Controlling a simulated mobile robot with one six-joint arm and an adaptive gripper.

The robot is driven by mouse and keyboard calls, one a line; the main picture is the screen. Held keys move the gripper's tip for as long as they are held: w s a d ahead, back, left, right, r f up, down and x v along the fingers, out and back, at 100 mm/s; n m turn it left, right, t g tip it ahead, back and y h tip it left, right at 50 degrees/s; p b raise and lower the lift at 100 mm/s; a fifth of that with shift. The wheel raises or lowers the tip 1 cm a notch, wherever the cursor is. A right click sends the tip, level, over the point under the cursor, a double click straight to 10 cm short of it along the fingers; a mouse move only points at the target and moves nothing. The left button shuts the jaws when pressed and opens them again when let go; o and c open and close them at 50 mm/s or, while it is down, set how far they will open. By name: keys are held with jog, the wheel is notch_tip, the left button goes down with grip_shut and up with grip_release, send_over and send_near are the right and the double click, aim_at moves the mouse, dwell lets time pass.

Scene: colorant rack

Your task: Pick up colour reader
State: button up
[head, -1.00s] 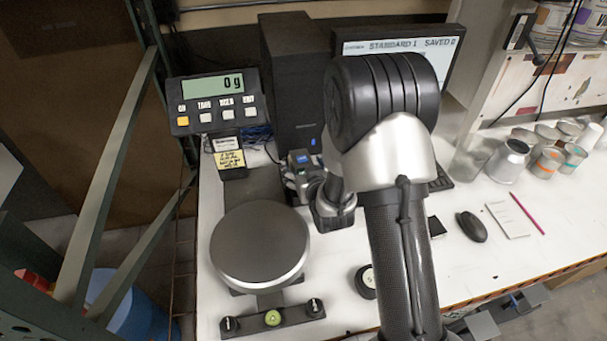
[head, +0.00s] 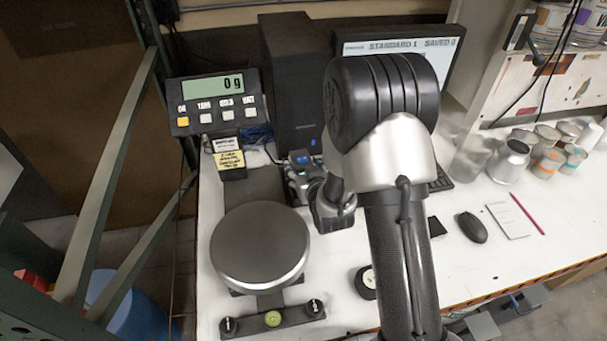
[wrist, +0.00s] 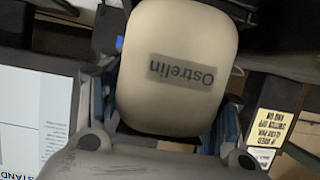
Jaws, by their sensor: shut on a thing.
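In the head view my gripper (head: 304,184) is small, left of my large arm joint and in front of the black computer tower. Only a small part of the reader shows there between the fingers, with a bluish spot on top. Its underside is hidden, so I cannot tell its height above the bench.
A scale with a round plate (head: 260,246) stands just in front of my gripper. Its display (head: 215,100) reads 0 g. A black tower (head: 292,85) and a monitor (head: 440,50) stand behind. A mouse (head: 472,227), pad, pencil and several cans are at the right.

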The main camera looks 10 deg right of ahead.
jog(key=shift+r, duration=0.1)
jog(key=shift+c, duration=0.7)
jog(key=shift+w+r, duration=0.1)
jog(key=shift+r, duration=0.4)
notch_tip(320, 180, up, 19)
jog(key=w, duration=0.3)
jog(key=shift+t, duration=0.3)
notch_tip(320, 180, down, 20)
jog(key=b, duration=0.5)
jog(key=shift+r+b, duration=0.1)
jog(key=shift+b, duration=0.2)
jog(key=shift+f+b, duration=0.25)
jog(key=shift+b, duration=0.05)
jog(key=o, duration=1.8)
